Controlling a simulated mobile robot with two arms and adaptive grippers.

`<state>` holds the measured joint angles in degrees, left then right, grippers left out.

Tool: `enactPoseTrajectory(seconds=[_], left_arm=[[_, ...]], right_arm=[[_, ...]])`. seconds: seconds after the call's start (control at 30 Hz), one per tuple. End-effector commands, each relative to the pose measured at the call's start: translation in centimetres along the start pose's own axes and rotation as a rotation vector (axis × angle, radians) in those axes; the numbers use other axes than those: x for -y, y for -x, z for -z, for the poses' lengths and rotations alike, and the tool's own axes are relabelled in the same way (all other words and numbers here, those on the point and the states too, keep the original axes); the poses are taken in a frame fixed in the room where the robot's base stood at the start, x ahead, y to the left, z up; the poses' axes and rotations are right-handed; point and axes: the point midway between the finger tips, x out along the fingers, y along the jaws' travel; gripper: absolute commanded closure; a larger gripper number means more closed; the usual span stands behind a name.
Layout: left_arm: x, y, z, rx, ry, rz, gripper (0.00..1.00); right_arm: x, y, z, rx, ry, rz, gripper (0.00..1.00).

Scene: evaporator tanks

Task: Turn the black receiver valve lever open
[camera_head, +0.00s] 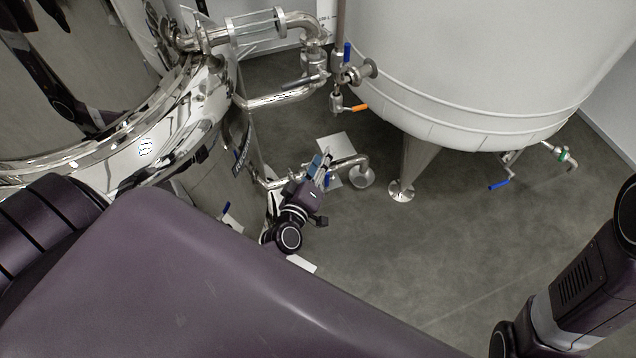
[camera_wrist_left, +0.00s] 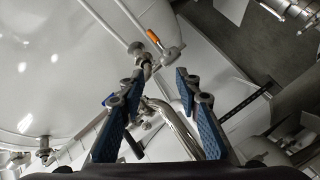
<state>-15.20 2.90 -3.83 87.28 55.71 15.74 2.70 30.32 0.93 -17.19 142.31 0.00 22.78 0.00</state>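My left gripper (camera_head: 322,162) is low beside the steel tank, near a bent steel pipe (camera_head: 352,160) above the floor. In the left wrist view its two blue-padded fingers (camera_wrist_left: 161,84) are apart, with a steel pipe (camera_wrist_left: 172,122) showing between and beyond them. A dark handle (camera_head: 300,82) lies along the upper piping in the head view, well above the gripper. The gripper hides part of the piping around it. My right gripper is out of view; only part of that arm shows at lower right.
A shiny steel tank (camera_head: 215,170) stands at left and a large white tank (camera_head: 480,70) at upper right. Blue-lever (camera_head: 347,52) and orange-lever (camera_head: 360,107) valves hang between them. A tank leg (camera_head: 408,165) stands near the gripper. The floor (camera_head: 440,250) at centre right is clear.

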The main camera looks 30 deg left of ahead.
Motion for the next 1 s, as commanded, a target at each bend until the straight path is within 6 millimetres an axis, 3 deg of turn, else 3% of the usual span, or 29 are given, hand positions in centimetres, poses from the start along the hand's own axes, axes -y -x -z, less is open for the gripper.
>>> enactPoseTrajectory(seconds=[0.6,1.0], left_arm=[[6.9,4.9,-8.9,0.307,-0.300,0.116,0.69],[11.2,9.1,-12.8,0.480,-0.451,0.171,0.69]], right_arm=[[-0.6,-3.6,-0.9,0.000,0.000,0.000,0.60],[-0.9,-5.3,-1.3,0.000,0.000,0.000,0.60]])
